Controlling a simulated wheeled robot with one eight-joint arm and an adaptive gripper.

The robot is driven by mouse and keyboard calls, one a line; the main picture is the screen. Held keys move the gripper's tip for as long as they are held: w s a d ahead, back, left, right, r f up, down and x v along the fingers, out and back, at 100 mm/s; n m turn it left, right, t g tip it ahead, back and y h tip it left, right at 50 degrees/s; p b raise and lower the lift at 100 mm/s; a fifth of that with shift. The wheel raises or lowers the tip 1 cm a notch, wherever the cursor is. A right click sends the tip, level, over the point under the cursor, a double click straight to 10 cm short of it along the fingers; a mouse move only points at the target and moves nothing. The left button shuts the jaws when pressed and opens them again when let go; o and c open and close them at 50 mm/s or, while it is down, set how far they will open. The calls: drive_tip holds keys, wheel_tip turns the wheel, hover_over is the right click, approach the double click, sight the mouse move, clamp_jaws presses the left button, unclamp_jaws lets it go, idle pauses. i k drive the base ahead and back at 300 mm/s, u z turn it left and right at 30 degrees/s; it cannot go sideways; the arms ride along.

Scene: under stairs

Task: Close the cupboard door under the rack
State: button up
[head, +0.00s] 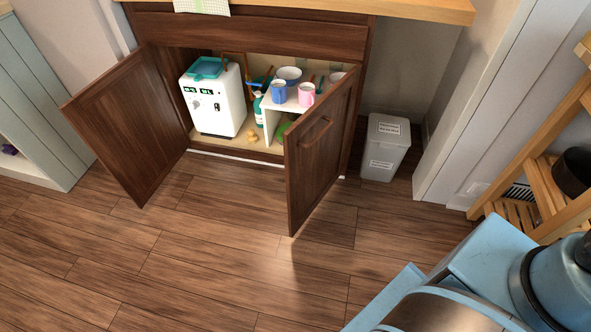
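A dark brown wooden cupboard (250,32) stands at the back under a light wooden top. Both its doors stand wide open. The left door (133,122) swings out to the left and towards me. The right door (321,150) also juts out over the floor, with a bar handle (318,131) on the face I see. A white box-like appliance (213,103), a small white shelf (273,120) with cups, and bottles are inside, partly hidden by the right door. No rack shows above the cupboard. My gripper is not in view; only blue parts of my body show at bottom right.
A grey bin (385,148) stands just right of the cupboard. A wooden slatted shelf unit (545,165) holding a dark pot (574,173) is at far right. A pale cabinet (35,120) is at far left. The wooden floor (210,250) in front is clear.

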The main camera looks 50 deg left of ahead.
sight(315, 145)
drive_tip(key=u, duration=2.65)
drive_tip(key=k, duration=0.3)
drive_tip(key=u, duration=0.75)
drive_tip(key=k, duration=0.9)
drive_tip(key=u, duration=0.45)
drive_tip(key=i, duration=1)
drive_tip(key=z, duration=0.3)
